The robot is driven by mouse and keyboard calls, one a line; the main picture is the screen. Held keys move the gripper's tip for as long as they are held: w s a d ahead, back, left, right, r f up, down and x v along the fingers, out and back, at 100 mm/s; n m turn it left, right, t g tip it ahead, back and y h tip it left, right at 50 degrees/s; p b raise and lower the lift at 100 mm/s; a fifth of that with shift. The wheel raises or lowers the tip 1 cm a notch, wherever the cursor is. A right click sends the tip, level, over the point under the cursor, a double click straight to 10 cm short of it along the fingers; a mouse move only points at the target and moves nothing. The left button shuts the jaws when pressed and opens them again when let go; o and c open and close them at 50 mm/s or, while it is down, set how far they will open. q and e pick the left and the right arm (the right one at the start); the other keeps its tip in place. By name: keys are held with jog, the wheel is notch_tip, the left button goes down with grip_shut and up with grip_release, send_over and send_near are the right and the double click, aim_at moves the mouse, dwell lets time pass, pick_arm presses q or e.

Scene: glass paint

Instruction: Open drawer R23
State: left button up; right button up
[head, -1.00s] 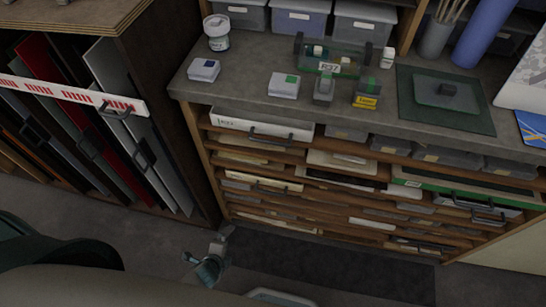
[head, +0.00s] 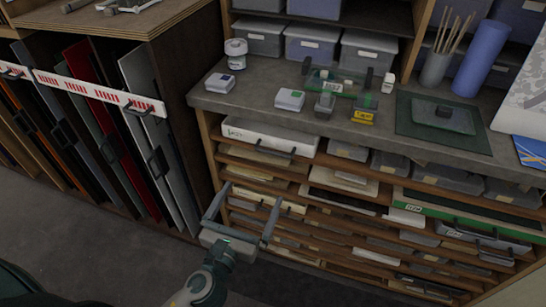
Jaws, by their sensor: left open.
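My left gripper (head: 252,194) is open and empty in the lower middle of the head view. Its two fingers point up and away toward the left part of the drawer cabinet, and they look spread around a pale drawer front (head: 252,196). I cannot tell whether they touch it. A white drawer (head: 268,138) with a dark handle is in the top row. A green-edged drawer (head: 450,214) is at the right, with a dark handle nearby. My right gripper is not in view.
The grey worktop (head: 250,103) above the drawers holds small boxes, a jar (head: 236,53), a dark green mat (head: 415,135) and a pen cup (head: 436,68). A rack of upright coloured panels (head: 120,125) with handles stands at the left. Floor is clear in front.

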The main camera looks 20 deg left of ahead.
aim_at(273, 152)
pick_arm(q)
jog(key=shift+w, duration=0.2)
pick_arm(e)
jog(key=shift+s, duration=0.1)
pick_arm(q)
jog(key=w+p, duration=0.1)
jog(key=w, duration=0.4)
jog(key=w+p, duration=0.1)
jog(key=w, duration=1.1)
jog(key=shift+d+p, duration=0.25)
jog(key=shift+p, duration=0.15)
jog(key=shift+w, duration=0.1)
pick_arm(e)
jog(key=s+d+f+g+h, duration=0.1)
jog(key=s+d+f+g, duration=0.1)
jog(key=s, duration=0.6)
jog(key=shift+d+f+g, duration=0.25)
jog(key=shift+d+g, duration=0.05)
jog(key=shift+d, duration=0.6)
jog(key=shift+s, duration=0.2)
